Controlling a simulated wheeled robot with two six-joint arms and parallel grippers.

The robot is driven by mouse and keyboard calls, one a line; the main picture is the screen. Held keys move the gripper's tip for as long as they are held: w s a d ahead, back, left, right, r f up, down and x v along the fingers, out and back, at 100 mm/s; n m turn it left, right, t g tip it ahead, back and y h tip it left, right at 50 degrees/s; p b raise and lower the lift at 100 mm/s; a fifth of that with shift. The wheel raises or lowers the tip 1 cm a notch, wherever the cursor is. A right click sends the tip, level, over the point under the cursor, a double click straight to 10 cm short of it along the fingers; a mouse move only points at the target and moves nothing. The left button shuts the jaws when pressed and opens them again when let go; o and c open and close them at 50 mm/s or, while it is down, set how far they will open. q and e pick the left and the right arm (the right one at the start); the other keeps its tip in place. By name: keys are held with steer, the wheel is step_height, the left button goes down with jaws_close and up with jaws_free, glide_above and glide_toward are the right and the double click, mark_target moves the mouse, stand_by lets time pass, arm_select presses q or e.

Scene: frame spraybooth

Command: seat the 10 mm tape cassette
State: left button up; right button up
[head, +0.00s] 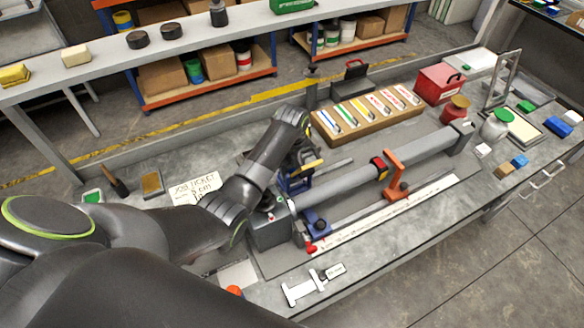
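A wooden rack (350,139) behind the grey tube holds a row of white cassettes with coloured stripes, one of them green (360,109). Their labels are too small to read, so I cannot tell which is 10 mm. My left arm comes in from the left and bends down just left of the rack. My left gripper (300,163) is low beside the tube's left end, mostly hidden by my own wrist. I cannot tell whether the fingers hold anything. My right gripper is not in view.
The long grey tube (345,187) lies across a fixture with an orange bracket (396,173) and a blue support (318,222). A caliper (305,289) lies in front. The bench front right of the caliper is clear.

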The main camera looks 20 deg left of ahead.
arm_select(q)
steer(key=shift+f, duration=0.2)
stand_by(0.4)
steer(key=o, duration=1.6)
steer(key=shift+r, duration=0.1)
steer(key=shift+r, duration=2.9)
